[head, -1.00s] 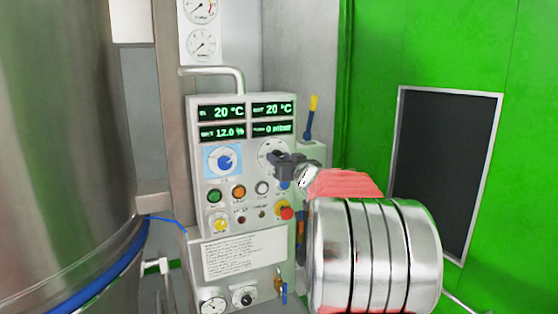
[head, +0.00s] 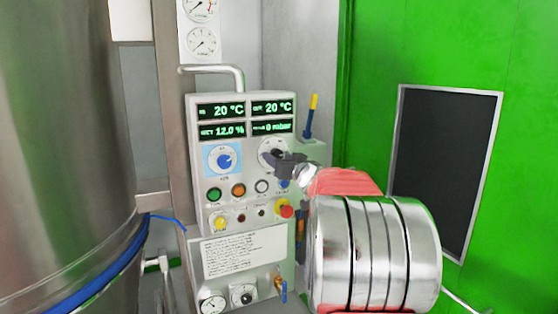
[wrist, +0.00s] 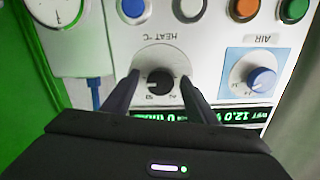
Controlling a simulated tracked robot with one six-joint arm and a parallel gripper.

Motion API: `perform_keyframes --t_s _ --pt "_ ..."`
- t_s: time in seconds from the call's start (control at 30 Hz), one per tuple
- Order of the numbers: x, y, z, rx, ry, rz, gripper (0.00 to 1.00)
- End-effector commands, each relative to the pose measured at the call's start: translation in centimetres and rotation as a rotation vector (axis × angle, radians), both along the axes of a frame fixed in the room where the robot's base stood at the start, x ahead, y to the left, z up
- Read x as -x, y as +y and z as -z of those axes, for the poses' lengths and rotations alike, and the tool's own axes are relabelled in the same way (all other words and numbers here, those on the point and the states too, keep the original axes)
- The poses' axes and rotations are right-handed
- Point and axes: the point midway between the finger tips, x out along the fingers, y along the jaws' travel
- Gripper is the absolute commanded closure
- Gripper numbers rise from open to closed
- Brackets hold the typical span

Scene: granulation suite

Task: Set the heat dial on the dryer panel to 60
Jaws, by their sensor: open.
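The dryer panel (head: 240,178) is a pale upright box with controls and green readouts. Its heat dial (head: 271,151) is a white disc at the panel's right, partly hidden by my gripper (head: 272,158) in the head view. The wrist view shows the panel upside down, with the label HEAT °C by the heat dial's black knob (wrist: 160,82). There my gripper (wrist: 159,80) is open, one finger on each side of the knob. I cannot tell whether the fingers touch it. The knob's setting is not clearly readable.
The blue-backed AIR dial (head: 224,160) is left of the heat dial. Coloured buttons (head: 238,191) and a red knob (head: 286,211) lie below. Readouts (head: 222,112) show 20 °C twice, 12.0 % and 0 mbar. A large steel vessel (head: 65,140) stands left.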

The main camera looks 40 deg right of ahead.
Motion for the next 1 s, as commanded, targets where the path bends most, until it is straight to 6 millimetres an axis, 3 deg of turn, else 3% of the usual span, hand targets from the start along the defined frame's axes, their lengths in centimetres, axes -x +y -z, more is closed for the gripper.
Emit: perform_keyframes --t_s 0.27,0.43,1.0 --pt "0.3 0.1 -0.2 0.002 -0.003 0.0 0.47" --pt "1.5 0.4 -0.3 0.002 -0.003 0.001 0.47" --pt "9.5 2.7 -0.2 0.002 -0.002 0.001 0.47"
